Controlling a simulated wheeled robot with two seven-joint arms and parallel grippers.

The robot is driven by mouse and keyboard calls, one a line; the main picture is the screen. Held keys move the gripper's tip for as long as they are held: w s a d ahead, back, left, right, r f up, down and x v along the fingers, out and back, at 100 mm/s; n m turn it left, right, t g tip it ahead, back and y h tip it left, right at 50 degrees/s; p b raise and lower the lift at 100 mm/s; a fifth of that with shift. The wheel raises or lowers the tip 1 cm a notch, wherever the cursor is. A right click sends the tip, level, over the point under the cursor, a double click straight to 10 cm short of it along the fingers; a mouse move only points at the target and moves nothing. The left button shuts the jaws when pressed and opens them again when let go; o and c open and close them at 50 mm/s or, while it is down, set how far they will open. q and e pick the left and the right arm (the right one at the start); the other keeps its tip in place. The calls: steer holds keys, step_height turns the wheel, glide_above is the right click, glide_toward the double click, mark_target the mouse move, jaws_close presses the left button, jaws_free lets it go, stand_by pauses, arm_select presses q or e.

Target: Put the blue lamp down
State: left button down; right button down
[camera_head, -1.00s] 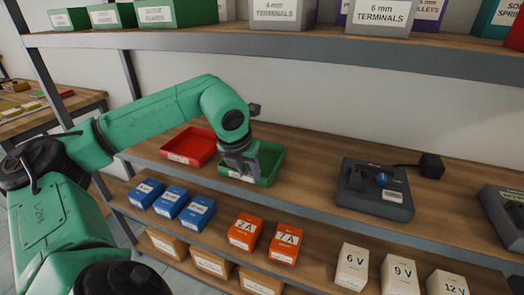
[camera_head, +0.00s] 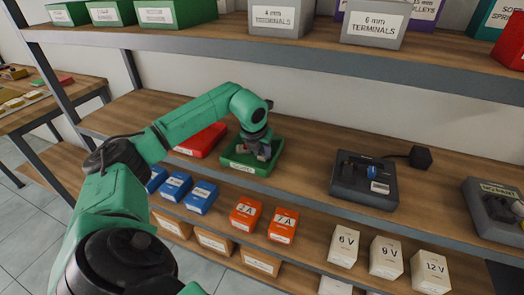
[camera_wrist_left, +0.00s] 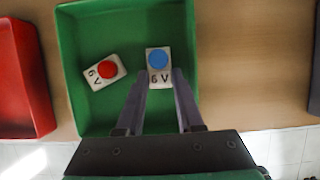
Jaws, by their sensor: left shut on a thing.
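My left gripper (camera_head: 264,152) is over the green tray (camera_head: 238,163) on the middle shelf. In the left wrist view its fingers (camera_wrist_left: 160,76) are shut on the blue lamp (camera_wrist_left: 158,58), a pale block marked 6 V with a round blue top. The lamp is within the outline of the green tray (camera_wrist_left: 90,22); I cannot tell whether it touches the tray floor. A red lamp (camera_wrist_left: 105,70), also marked 6 V, lies turned at an angle in the tray, left of the blue one and apart from it. My right gripper is not in view.
A red tray (camera_head: 203,140) stands just left of the green tray. A dark device (camera_head: 352,190) with a blue part on top stands to the right, with bare shelf between. Labelled boxes fill the shelf below; an upper shelf (camera_head: 190,38) hangs overhead.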

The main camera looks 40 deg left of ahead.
arm_select(q)
steer(key=c, duration=0.5)
jaws_free()
steer(key=shift+c, duration=0.2)
steer(key=shift+r, duration=0.25)
steer(key=b+v, duration=0.1)
steer(key=v, duration=0.6)
steer(key=shift+s, duration=0.15)
